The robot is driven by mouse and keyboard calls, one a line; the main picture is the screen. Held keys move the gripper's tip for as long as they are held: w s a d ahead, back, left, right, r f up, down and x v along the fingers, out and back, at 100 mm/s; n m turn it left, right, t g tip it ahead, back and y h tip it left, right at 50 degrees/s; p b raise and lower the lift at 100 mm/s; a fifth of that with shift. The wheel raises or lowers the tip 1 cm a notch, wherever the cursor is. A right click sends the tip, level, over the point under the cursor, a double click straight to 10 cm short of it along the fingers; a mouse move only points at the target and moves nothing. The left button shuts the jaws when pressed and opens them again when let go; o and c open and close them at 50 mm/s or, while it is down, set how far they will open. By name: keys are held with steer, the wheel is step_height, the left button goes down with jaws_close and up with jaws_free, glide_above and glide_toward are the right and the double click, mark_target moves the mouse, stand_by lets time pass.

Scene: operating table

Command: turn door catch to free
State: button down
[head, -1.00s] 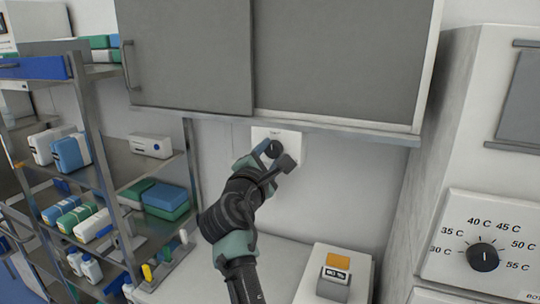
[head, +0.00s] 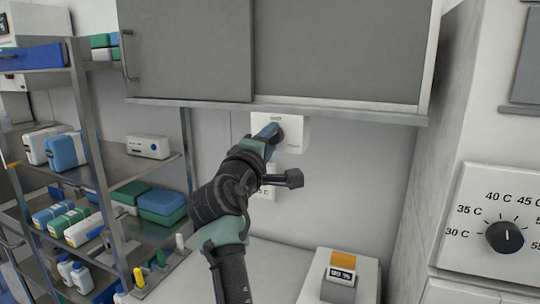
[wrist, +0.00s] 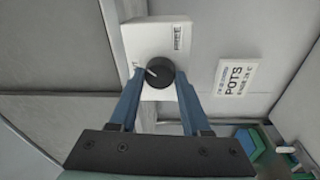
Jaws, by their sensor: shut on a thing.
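The door catch is a round black knob (wrist: 160,72) with a white pointer line, on a white plate (wrist: 157,38) on the wall. In the head view the plate (head: 293,130) sits just under the grey wall cabinet, and my gripper mostly hides the knob. My gripper (wrist: 158,80) has its two blue fingers on either side of the knob, shut on it. In the head view my gripper (head: 269,135) reaches up to the plate. The pointer line slants toward small print at the plate's edge, too small to read.
The grey cabinet (head: 190,55) overhangs the plate. A small sign (wrist: 235,77) hangs on the wall close by. Shelves with boxes (head: 148,147) stand left, a cabinet with a temperature dial (head: 504,237) right. A small device (head: 340,280) stands on the counter below.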

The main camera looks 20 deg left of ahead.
steer(key=m+b, duration=0.2)
steer(key=m, duration=0.1)
steer(key=m+b, duration=0.2)
steer(key=shift+a+f+h, duration=0.15)
steer(key=shift+f+h, duration=0.15)
steer(key=shift+f, duration=0.05)
steer(key=shift+r+m+h+b, duration=0.15)
steer(key=shift+m+h+b, duration=0.35)
steer(key=shift+m+b, duration=1.75)
steer(key=shift+m+p, duration=0.55)
steer(key=shift+m, duration=0.1)
steer(key=shift+c, duration=1.8)
jaws_free()
steer(key=shift+r, duration=0.1)
steer(key=s+f+b, duration=0.1)
steer(key=s+b, duration=0.2)
steer(key=s, duration=1)
steer(key=shift+a+f+b, duration=0.2)
steer(key=shift+f+b, duration=0.1)
steer(key=shift+b, duration=0.05)
